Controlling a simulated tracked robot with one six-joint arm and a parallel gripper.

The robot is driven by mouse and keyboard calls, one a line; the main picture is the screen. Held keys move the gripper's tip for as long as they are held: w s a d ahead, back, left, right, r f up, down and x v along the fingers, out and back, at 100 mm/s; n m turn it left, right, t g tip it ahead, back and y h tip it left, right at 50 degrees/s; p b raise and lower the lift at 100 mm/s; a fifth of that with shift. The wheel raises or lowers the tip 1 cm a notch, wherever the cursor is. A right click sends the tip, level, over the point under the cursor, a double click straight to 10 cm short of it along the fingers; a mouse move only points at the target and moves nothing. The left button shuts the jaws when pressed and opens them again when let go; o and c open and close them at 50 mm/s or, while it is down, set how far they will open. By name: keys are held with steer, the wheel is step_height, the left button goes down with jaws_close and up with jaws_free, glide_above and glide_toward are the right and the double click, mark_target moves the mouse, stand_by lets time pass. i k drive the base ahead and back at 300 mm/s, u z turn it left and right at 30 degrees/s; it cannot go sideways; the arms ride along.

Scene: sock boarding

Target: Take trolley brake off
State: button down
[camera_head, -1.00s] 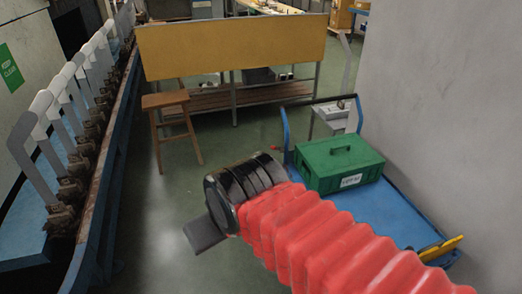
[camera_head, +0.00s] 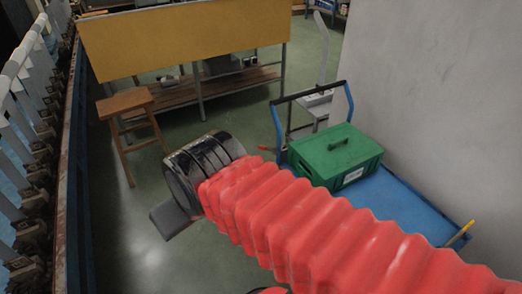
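The blue trolley (camera_head: 408,205) stands at the right beside the grey wall, with a blue and black push handle (camera_head: 311,92) at its far end. A small red lever (camera_head: 263,148) shows low by the handle's left post; I cannot tell whether it is the brake. A yellow lever-like part (camera_head: 460,233) sticks up at the trolley's near right edge. My gripper (camera_head: 170,220) is at the end of my red-sleeved arm, left of the trolley and apart from it. Only one dark finger-like piece shows, so its opening is unclear.
A green lidded box (camera_head: 336,156) sits on the trolley. A wooden stool (camera_head: 127,106) and a bench with a yellow panel (camera_head: 185,42) stand behind. A row of grey boards (camera_head: 22,75) runs along the left. Green floor (camera_head: 135,245) is open between.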

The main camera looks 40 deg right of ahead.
mark_target(274, 150)
steer(key=z, duration=0.25)
steer(key=i, duration=0.75)
steer(key=z, duration=0.5)
steer(key=i, duration=0.65)
steer(key=z, duration=0.4)
